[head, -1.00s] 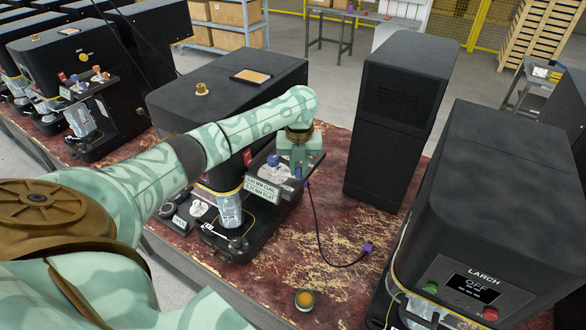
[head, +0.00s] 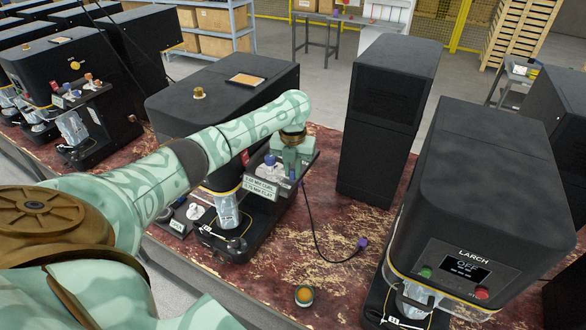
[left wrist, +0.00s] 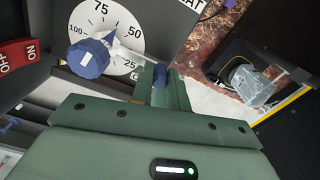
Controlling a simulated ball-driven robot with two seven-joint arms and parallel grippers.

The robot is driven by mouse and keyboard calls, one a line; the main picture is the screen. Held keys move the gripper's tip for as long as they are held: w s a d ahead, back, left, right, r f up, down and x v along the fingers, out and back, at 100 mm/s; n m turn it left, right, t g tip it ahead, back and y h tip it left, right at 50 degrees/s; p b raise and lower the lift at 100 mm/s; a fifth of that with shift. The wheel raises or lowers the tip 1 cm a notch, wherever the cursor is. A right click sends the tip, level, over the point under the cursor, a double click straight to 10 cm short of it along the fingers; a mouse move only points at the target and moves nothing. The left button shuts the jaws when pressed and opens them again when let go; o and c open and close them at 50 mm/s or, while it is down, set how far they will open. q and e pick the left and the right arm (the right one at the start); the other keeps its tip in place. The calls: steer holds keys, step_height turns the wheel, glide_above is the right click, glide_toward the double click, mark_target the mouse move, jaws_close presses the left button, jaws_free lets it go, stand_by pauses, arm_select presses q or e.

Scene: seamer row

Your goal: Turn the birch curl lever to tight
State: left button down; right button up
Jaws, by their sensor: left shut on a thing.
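The machine in the middle (head: 225,95) carries a side panel with a sign plate (head: 262,189) reading CURL and FLAT. Its name is not in view. In the left wrist view, a white dial (left wrist: 98,32) marked 25 to 100 has a blue knob (left wrist: 88,58) on it. A pale arm runs from beside the knob to the blue grip of the lever (left wrist: 160,76). My left gripper (head: 291,168) is at this panel, and its fingers (left wrist: 161,86) are shut on the blue grip. Any tight mark is hidden or unreadable. My right gripper is not in view.
A red ON switch (left wrist: 17,54) sits left of the dial. The LARCH machine (head: 490,190) and a tall black cabinet (head: 388,115) stand to the right. A cable with a purple plug (head: 362,243) and a small amber-topped round thing (head: 304,295) lie on the worn red bench (head: 320,265).

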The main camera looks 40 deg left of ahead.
mark_target(293, 169)
arm_select(q)
steer(key=c, duration=1.4)
jaws_free()
steer(key=shift+o, duration=0.2)
steer(key=shift+r, duration=0.1)
step_height(293, 169, up, 16)
steer(key=p, duration=0.2)
